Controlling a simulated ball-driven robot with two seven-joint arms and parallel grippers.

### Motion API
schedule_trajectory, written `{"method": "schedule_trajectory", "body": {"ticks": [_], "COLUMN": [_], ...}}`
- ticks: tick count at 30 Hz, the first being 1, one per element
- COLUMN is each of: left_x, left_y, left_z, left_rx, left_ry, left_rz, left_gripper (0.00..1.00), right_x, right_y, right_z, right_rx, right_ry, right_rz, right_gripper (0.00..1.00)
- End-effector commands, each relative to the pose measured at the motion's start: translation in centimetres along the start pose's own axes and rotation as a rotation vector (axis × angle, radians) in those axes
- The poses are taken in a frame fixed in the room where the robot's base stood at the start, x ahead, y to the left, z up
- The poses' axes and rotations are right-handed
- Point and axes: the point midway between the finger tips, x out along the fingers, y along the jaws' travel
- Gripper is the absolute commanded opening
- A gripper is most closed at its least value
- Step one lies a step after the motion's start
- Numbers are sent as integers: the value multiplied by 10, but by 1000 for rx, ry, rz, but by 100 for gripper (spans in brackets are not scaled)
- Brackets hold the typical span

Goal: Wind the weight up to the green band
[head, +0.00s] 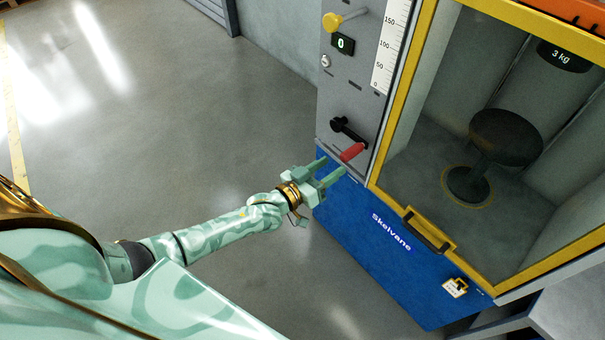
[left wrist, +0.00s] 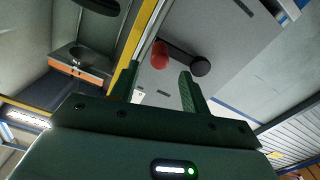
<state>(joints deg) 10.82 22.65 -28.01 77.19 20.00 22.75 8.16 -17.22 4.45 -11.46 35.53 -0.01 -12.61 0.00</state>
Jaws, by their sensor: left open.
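The crank on the grey panel has a black arm (head: 345,129) and a red handle (head: 351,153). My left gripper (head: 335,166) is open and empty, with its fingertips just short of the red handle. In the left wrist view the red handle (left wrist: 160,57) shows between and beyond the two fingertips (left wrist: 159,70), with the black crank hub (left wrist: 200,66) to its right. I cannot tell if a finger touches the handle. The dark weight marked 3 kg (head: 563,56) hangs high inside the yellow-framed cabinet, above a black stool (head: 505,138). I see no green band. My right gripper is out of view.
A white scale (head: 391,45), a yellow knob (head: 331,22) and a small display reading 0 (head: 343,44) are on the panel above the crank. The yellow door frame (head: 403,95) stands close right of the crank. A padlock (head: 455,288) hangs on the blue base. Floor at left is clear.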

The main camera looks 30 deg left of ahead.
Motion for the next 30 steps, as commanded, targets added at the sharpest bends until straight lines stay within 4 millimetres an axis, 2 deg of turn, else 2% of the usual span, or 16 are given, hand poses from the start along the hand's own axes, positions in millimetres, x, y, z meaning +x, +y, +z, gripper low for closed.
{"method": "schedule_trajectory", "body": {"ticks": [1,6,12,17,30], "left_x": [-16,-57,-85,-91,-91], "left_y": [1,1,0,0,0], "left_z": [-4,-2,-1,0,0], "left_rx": [1,1,1,0,0], "left_ry": [-2,-1,0,1,1], "left_rz": [0,0,0,0,0], "left_gripper": [46,46,46,46,46], "right_x": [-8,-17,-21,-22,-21], "right_y": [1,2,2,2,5], "right_z": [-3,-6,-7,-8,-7], "right_rx": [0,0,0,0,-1], "right_ry": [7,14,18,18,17], "right_rz": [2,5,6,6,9], "right_gripper": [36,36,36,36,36]}}
